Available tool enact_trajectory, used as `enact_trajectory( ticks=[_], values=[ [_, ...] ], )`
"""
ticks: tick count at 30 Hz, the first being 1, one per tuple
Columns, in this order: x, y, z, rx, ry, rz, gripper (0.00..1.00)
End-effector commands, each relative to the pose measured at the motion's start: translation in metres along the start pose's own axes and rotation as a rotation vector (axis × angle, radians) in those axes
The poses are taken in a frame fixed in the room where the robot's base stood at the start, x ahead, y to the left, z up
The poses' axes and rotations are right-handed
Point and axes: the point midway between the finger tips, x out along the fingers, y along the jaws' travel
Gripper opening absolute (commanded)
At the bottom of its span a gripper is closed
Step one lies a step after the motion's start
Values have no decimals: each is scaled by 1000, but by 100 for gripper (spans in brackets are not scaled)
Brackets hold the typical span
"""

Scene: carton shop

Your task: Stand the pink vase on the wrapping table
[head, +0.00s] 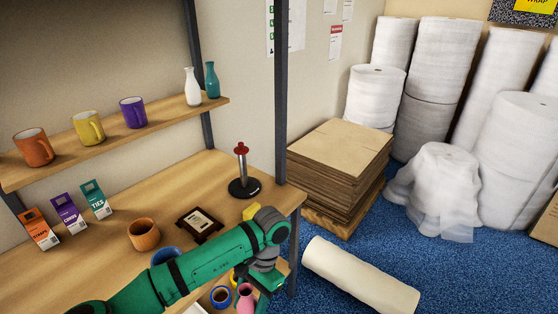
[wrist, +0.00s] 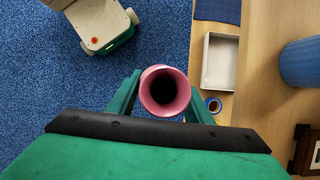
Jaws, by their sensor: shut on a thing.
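The pink vase (wrist: 164,91) is between the two fingers of my gripper (wrist: 160,100) in the wrist view, which looks down into its open round mouth. My gripper is shut on it. In the head view the vase (head: 246,299) shows low at the bottom edge, just below my gripper (head: 266,282), with its lower part cut off. In the wrist view, blue floor and the edge of wooden boards lie behind it. I cannot tell whether its base touches anything. A wooden table (head: 190,190) stands under a wall shelf; I cannot tell if it is the wrapping table.

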Motion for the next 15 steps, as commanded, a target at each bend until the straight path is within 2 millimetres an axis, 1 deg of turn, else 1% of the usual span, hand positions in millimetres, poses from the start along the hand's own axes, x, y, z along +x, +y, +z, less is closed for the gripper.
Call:
enact_trajectory(
  ticks=[1, 9, 12, 15],
  values=[
    [13, 2, -17, -52, 1, 30, 18],
    [76, 6, -93, -352, 2, 154, 18],
    [93, 7, -115, -439, 3, 188, 18],
    [106, 7, -132, -506, 6, 215, 18]
  ],
)
